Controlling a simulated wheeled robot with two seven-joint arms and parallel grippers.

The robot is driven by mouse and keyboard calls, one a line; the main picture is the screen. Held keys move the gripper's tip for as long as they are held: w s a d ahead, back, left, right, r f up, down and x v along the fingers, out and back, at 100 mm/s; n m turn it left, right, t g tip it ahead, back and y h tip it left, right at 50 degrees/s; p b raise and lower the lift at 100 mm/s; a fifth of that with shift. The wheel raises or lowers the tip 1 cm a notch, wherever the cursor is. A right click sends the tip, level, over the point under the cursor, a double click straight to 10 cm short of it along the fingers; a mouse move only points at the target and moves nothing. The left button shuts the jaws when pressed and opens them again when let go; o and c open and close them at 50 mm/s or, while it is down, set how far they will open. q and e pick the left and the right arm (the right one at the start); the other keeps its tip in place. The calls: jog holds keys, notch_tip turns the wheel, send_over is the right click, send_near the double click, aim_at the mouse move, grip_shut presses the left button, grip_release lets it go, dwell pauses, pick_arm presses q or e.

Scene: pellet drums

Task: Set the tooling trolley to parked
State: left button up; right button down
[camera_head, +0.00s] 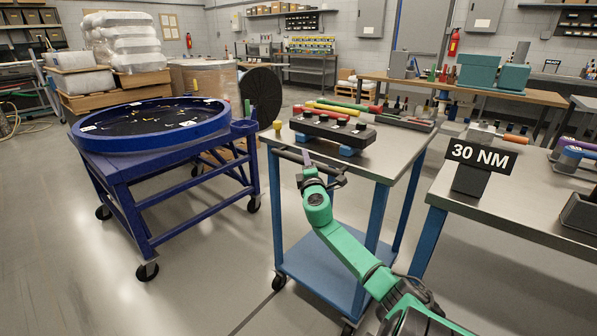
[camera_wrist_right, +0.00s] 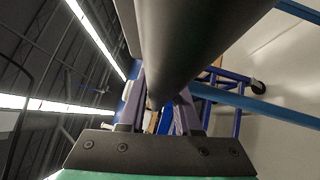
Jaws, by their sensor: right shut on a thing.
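The tooling trolley (camera_head: 322,267) stands in the middle of the head view, with a grey metal top, blue legs, a blue lower shelf and casters. A dark handle bar (camera_head: 288,155) runs along its near edge. My right gripper (camera_head: 307,166) is at this bar, its green arm reaching up from the bottom right. In the right wrist view the dark bar (camera_wrist_right: 200,40) passes between the fingers of the right gripper (camera_wrist_right: 160,108), which is shut on it. The far side of the grip is hidden. My left gripper is not in view.
A blue wheeled cart with a round blue tray (camera_head: 150,145) stands close on the left. A workbench (camera_head: 511,207) with a "30 NM" sign (camera_head: 480,156) stands close on the right. A black tool block (camera_head: 332,132) sits on the trolley. Floor at the lower left is clear.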

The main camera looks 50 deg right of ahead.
jog(key=shift+d+f, duration=0.2)
jog(key=shift+f, duration=0.1)
jog(key=c, duration=0.7)
grip_release()
jog(key=shift+s, duration=0.1)
jog(key=shift+o, duration=0.5)
jog(key=shift+d, duration=0.2)
jog(key=shift+a, duration=0.15)
jog(key=v, duration=1.4)
jog(key=shift+s, duration=0.25)
